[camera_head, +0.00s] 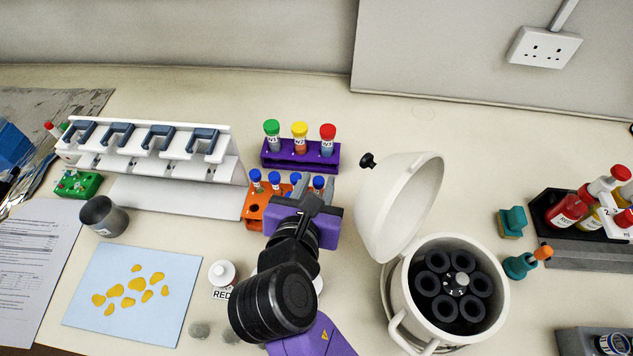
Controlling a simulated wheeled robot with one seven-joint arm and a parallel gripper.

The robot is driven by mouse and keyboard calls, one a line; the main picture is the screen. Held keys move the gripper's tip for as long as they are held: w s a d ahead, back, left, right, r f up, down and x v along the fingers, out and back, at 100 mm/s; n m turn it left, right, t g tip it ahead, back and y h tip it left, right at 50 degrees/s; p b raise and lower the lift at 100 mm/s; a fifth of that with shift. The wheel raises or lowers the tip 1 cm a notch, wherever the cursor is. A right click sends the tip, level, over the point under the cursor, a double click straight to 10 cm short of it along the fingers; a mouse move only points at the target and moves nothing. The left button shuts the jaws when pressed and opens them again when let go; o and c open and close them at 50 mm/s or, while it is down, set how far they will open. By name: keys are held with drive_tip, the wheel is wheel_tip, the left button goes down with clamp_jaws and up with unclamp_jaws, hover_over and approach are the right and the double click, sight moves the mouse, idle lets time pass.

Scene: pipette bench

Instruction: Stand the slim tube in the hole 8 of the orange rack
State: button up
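The orange rack (254,212) stands mid-bench, in front of a purple rack. Several slim tubes with blue caps show at it: one at its left end (256,181), one beside it (274,181), and others close to my gripper, including a rightmost one (318,184). My gripper (308,202) is over the right part of the rack and hides much of it. I cannot tell whether the rightmost tube is in the rack or between my fingers. The finger gap and the hole numbers are not readable, and hole 8 cannot be made out.
The purple rack (300,159) holds green-, yellow- and red-capped tubes just behind. A centrifuge (488,310) with raised lid (402,205) stands to the right. A white pipette stand (140,150), grey cup (101,217) and white bottle (222,274) are left.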

drive_tip(key=shift+o, duration=0.8)
drive_tip(key=v, duration=0.7)
drive_tip(key=shift+s+r, duration=0.15)
drive_tip(key=shift+s, duration=0.2)
